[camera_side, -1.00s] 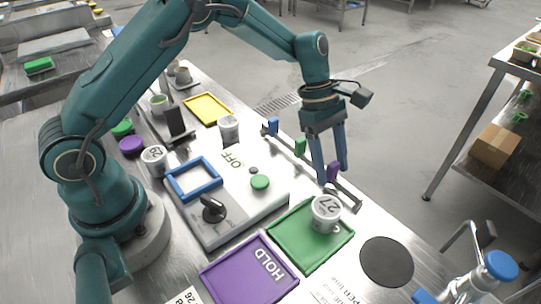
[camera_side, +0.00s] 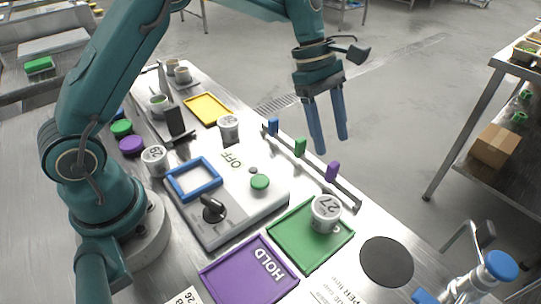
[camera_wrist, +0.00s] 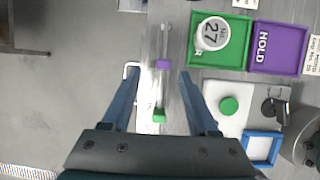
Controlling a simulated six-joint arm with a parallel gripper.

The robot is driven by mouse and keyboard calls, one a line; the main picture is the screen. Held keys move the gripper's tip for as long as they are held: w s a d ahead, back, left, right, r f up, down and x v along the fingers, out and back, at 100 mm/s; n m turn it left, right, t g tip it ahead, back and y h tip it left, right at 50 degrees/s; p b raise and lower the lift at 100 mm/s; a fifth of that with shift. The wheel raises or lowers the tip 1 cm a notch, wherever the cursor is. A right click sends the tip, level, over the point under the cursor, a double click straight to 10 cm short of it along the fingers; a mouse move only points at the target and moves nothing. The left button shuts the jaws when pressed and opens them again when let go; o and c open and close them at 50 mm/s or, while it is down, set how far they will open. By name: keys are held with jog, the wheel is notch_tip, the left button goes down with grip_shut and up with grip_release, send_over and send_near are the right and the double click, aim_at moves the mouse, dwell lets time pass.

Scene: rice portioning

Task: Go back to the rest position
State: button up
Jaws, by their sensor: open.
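My gripper (camera_side: 332,145) is open and empty, with its two blue fingers pointing down above the rail of coloured clips. It also shows in the wrist view (camera_wrist: 157,76), with the fingers spread wide and the rail far below between them. A purple clip (camera_side: 332,171), a green clip (camera_side: 300,147) and a blue clip (camera_side: 273,126) sit on the rail. The cup marked 27 (camera_side: 326,212) stands upright in the green tray (camera_side: 309,262), apart from the gripper.
The purple HOLD tray (camera_side: 226,292), the scale-like box marked OFF (camera_side: 262,207) with a blue frame (camera_side: 174,190), and a yellow tray (camera_side: 224,119) lie on the bench. More cups (camera_side: 154,161) stand at the left. A black disc (camera_side: 386,262) lies at the right. The space around the gripper is clear.

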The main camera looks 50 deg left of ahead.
jog(key=s+a+r+m+t+y, duration=0.2)
jog(key=s+r+m+t, duration=0.25)
jog(key=s+r, duration=0.65)
jog(key=s+a+f+m+y, duration=0.2)
jog(key=s+a+f+m, duration=0.2)
jog(key=s+m, duration=0.5)
jog(key=a+m, duration=0.1)
jog(key=m, duration=0.3)
jog(key=shift+s+f+t, duration=0.15)
jog(key=shift+s+t, duration=0.1)
jog(key=shift+t, duration=0.1)
dwell(0.7)
